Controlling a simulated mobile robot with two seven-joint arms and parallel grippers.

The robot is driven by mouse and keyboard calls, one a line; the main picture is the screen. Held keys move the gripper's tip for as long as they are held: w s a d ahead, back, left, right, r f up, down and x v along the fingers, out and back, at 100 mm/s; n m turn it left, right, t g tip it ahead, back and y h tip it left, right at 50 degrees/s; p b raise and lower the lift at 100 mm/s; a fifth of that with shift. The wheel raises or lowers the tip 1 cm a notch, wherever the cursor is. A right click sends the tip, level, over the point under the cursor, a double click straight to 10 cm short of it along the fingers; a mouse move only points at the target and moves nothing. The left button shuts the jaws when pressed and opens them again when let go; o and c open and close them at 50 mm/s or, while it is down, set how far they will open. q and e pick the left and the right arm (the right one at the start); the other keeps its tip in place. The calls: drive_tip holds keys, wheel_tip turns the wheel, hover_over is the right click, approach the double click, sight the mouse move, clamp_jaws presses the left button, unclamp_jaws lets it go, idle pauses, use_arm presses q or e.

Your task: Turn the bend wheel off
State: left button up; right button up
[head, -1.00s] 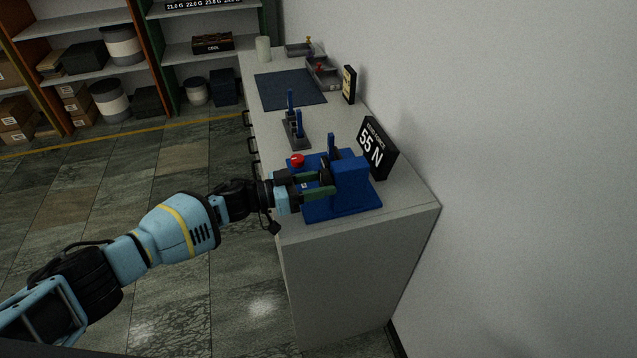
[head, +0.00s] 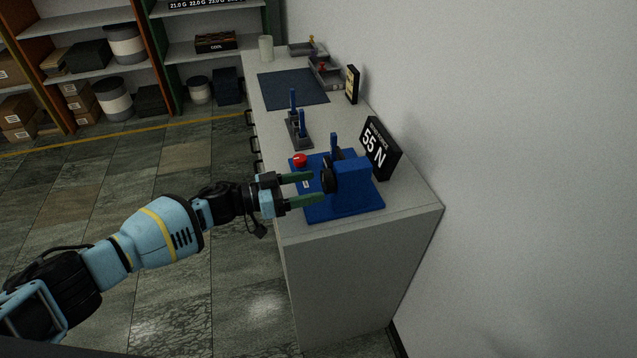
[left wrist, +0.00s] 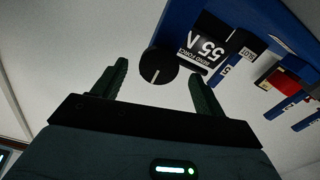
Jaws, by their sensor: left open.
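The bend wheel (head: 328,180) is a black round knob on the left side of a blue press (head: 352,184). In the left wrist view the wheel (left wrist: 151,66) shows its face with a white line, tilted slightly from upright. My left gripper (head: 317,188) is open and empty, its green fingers pointing at the wheel from the left. In the left wrist view its fingers (left wrist: 158,72) stand apart on either side of the wheel, with gaps. A black display (head: 379,149) behind the press reads "55 N"; it also shows upside down in the left wrist view (left wrist: 203,50).
A red button (head: 300,160) sits on the press's blue base. A grey stand with blue posts (head: 299,131), a dark mat (head: 292,89) and trays (head: 325,72) lie farther along the counter (head: 421,205). A white wall bounds the right.

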use_arm(q)
drive_tip(key=shift+v, duration=2.15)
use_arm(e)
drive_tip(key=shift+a, duration=0.15)
